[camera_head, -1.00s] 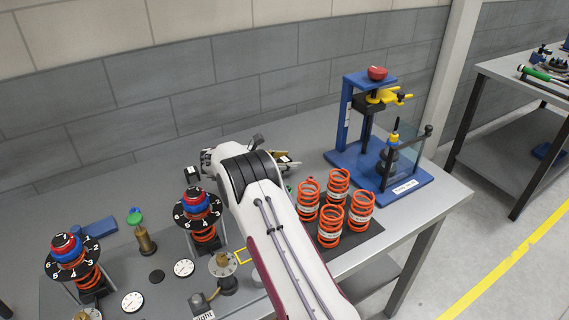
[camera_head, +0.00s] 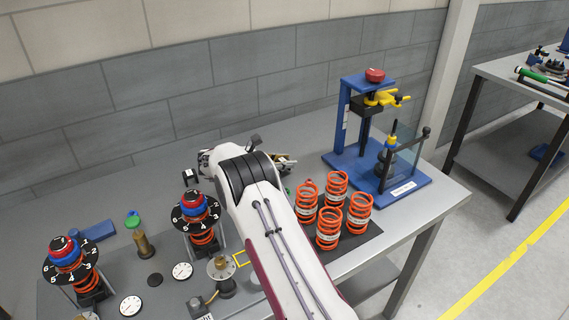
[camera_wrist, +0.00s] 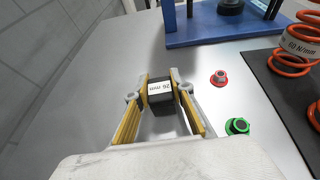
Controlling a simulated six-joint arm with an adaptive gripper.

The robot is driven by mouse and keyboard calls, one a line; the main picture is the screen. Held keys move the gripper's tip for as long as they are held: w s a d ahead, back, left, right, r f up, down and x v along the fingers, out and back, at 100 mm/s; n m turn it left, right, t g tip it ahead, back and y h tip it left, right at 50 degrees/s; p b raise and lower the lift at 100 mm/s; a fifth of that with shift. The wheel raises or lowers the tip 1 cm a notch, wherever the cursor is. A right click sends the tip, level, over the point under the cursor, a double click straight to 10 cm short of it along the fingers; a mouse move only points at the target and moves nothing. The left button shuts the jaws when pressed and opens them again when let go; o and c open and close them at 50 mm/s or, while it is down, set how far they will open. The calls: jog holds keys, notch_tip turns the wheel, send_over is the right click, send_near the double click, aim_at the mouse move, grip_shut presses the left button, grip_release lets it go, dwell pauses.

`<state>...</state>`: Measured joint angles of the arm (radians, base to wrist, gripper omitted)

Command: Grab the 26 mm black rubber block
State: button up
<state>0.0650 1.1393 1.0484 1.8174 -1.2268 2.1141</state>
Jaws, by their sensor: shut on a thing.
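A black block (camera_wrist: 161,97) with a white label reading "26 mm" sits between the two fingers of my gripper (camera_wrist: 160,90) in the wrist view. My gripper is shut on it, one yellow-padded finger on each side. I cannot tell whether the block touches the grey table top (camera_wrist: 90,100) or hangs just above it. In the head view my white arm hides most of the gripper and the block.
Right of the gripper lie a red ring piece (camera_wrist: 219,77) and a green one (camera_wrist: 237,126). Orange springs (camera_head: 329,227) stand on a dark mat (camera_head: 360,240). A blue press (camera_head: 375,165) stands behind. A small black block (camera_head: 190,177) lies left of my arm.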

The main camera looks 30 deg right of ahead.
jog(key=r, duration=0.6)
jog(key=shift+a+r, duration=0.25)
jog(key=shift+a, duration=0.1)
jog(key=s+a, duration=0.1)
jog(key=a, duration=1.6)
jog(key=shift+s, duration=0.3)
jog(key=shift+a+f, duration=0.1)
